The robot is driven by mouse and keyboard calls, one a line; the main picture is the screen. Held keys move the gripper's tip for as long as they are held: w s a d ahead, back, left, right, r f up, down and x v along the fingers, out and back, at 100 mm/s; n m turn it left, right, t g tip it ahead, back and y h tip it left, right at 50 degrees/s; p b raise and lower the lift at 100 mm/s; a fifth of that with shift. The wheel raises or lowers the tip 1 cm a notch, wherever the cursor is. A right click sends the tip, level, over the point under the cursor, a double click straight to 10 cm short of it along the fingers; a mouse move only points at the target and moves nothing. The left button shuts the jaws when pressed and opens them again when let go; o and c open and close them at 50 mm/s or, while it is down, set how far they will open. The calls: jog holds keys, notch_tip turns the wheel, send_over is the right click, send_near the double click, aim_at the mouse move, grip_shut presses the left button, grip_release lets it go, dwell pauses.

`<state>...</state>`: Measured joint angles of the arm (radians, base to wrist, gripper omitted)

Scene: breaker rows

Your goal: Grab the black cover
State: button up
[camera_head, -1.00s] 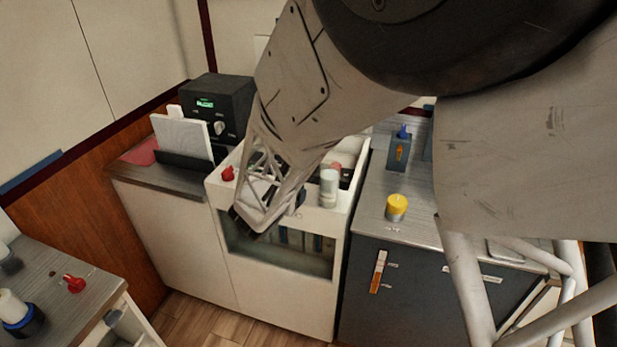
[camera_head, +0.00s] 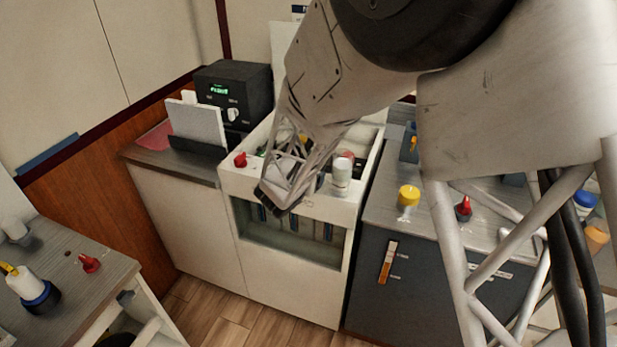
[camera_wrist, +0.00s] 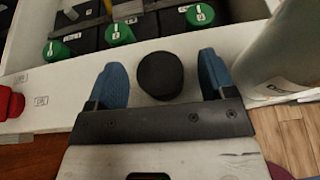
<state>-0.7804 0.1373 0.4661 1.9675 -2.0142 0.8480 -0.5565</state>
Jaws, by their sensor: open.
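The black cover (camera_wrist: 160,75) shows in the wrist view as a round black cap on the white front ledge of the cabinet. My gripper (camera_wrist: 160,82) is open, with one blue finger on each side of the cover. A small gap shows between the cover and each finger. In the head view my gripper (camera_head: 277,204) is over the front edge of the white cabinet, and the cover cannot be made out there.
A white bottle (camera_wrist: 283,45) stands close to the right finger. A red cap (camera_wrist: 9,102) is at the left on the ledge (camera_wrist: 55,105). Several green-capped black blocks, one green cap (camera_wrist: 119,32) among them, sit in the recess behind. A yellow-topped container (camera_head: 409,196) stands on the right counter.

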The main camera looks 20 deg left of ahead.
jog(key=shift+c, duration=0.2)
jog(key=c, duration=1)
jog(key=shift+o, duration=0.2)
jog(key=shift+r, duration=0.2)
jog(key=shift+r, duration=0.55)
notch_tip(320, 180, up, 2)
jog(key=shift+r, duration=0.1)
jog(key=s+d+r, duration=0.1)
jog(key=s+d, duration=0.8)
jog(key=s, duration=0.4)
jog(key=shift+r, duration=0.15)
jog(key=shift+d, duration=0.1)
